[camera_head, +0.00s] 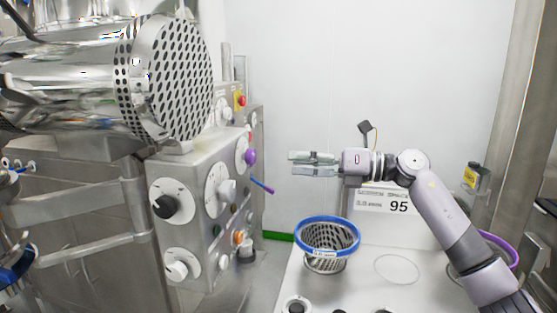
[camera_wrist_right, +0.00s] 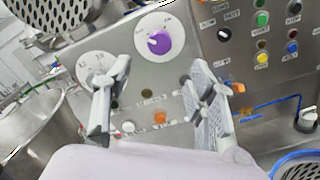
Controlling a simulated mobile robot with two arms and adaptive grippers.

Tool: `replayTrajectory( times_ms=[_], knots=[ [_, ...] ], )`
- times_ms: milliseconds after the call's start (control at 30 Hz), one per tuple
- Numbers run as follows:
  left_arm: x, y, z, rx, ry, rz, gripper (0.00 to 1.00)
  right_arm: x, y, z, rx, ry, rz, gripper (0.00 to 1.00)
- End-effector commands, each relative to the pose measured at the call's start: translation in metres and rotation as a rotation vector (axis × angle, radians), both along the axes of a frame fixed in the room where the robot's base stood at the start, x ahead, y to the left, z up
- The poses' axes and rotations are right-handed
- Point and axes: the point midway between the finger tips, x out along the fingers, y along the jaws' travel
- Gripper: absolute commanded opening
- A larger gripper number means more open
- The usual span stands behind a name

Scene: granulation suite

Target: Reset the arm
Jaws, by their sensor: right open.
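My right gripper (camera_head: 312,163) is open and empty in the head view. It is held out to the left above the white bench, pointing at the steel control panel (camera_head: 207,250) and apart from it. In the right wrist view its two fingers (camera_wrist_right: 155,108) stand apart in front of the panel. A purple knob (camera_wrist_right: 159,42) shows beyond and between them; in the head view this knob (camera_head: 250,156) sits on the panel's right side. My left gripper is not clearly in view.
A blue-rimmed mesh basket (camera_head: 327,238) stands on the white bench (camera_head: 375,291) below my right arm. A sign reading 95 (camera_head: 385,202) stands behind. A perforated steel drum (camera_head: 177,80) overhangs the panel at left. A steel post (camera_head: 519,120) rises at right.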

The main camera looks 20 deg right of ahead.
Motion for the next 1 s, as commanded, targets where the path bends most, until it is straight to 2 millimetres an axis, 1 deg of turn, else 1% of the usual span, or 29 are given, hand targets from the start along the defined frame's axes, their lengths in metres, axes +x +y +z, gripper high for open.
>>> replayTrajectory(
  times_ms=[33, 100, 200, 700, 767, 867, 967, 1000],
  knots=[
    [0.000, 0.000, 0.000, 0.000, 0.000, 0.000, 0.55, -0.004, -0.006, -0.001, 0.000, 0.001, -0.002, 0.51],
    [0.000, 0.000, 0.000, 0.000, -0.001, 0.000, 0.55, -0.007, -0.011, -0.001, 0.000, 0.001, -0.002, 0.51],
    [0.000, 0.000, 0.000, 0.000, -0.001, 0.000, 0.55, -0.011, -0.015, 0.000, 0.000, 0.000, 0.000, 0.51],
    [0.000, -0.001, 0.000, 0.000, -0.001, 0.000, 0.55, -0.011, -0.015, 0.000, 0.002, 0.000, 0.001, 0.51],
    [0.001, -0.001, 0.000, 0.000, 0.000, 0.000, 0.55, -0.010, -0.012, -0.002, 0.017, 0.001, 0.002, 0.51],
    [0.001, -0.001, 0.000, -0.001, -0.001, 0.000, 0.55, -0.007, 0.003, -0.008, 0.099, 0.009, 0.001, 0.51],
    [0.001, -0.001, 0.000, -0.001, -0.001, 0.000, 0.55, -0.002, 0.026, -0.020, 0.268, 0.036, -0.016, 0.51],
    [0.001, -0.001, 0.000, -0.001, -0.001, 0.000, 0.55, -0.001, 0.035, -0.026, 0.355, 0.057, -0.030, 0.51]
  ],
)
